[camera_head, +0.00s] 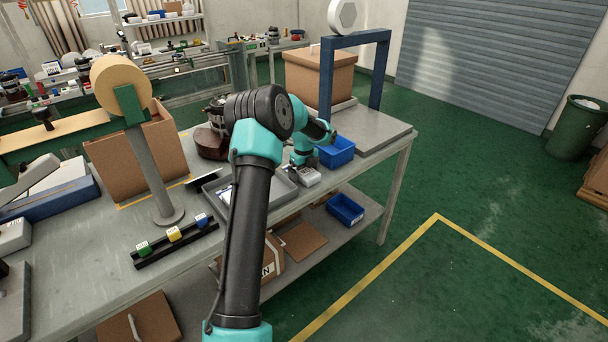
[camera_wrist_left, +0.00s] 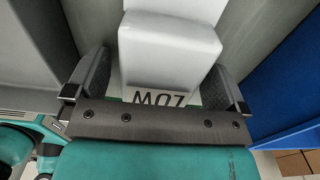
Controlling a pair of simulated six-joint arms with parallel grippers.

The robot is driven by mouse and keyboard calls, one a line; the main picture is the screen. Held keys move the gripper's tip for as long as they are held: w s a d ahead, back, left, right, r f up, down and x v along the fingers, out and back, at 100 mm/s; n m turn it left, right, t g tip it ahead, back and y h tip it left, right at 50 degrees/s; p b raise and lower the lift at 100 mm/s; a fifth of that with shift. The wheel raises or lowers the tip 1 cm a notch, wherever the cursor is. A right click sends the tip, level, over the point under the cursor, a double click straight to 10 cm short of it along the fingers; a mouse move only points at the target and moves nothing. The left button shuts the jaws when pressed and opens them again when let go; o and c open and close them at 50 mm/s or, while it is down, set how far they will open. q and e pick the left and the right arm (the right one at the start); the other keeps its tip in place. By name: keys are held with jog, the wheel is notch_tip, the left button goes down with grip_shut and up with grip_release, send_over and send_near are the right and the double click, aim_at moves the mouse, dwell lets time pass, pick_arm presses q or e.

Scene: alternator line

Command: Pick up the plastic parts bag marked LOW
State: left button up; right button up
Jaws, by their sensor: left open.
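A white, blocky bag (camera_wrist_left: 170,50) fills the middle of the left wrist view. Its label reads LOW upside down, partly covered by the gripper body. My left gripper (camera_wrist_left: 158,82) is open, with one finger on each side of the bag; I cannot tell whether either finger touches it. In the head view the gripper (camera_head: 305,167) points down over a small white labelled item (camera_head: 309,178) near the front edge of the workbench, between the grey tray and a blue bin. My right gripper is not in view.
A blue bin (camera_head: 337,151) stands just right of the gripper. A shallow grey tray (camera_head: 213,186) lies to its left, partly hidden by my arm. A black rail (camera_head: 177,242) with coloured tags and a roll stand (camera_head: 150,165) are farther left.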

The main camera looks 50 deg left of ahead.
pick_arm(q)
jog(key=shift+c, duration=0.4)
jog(key=c, duration=0.9)
notch_tip(320, 180, up, 10)
jog(key=shift+r, duration=0.1)
dwell(0.5)
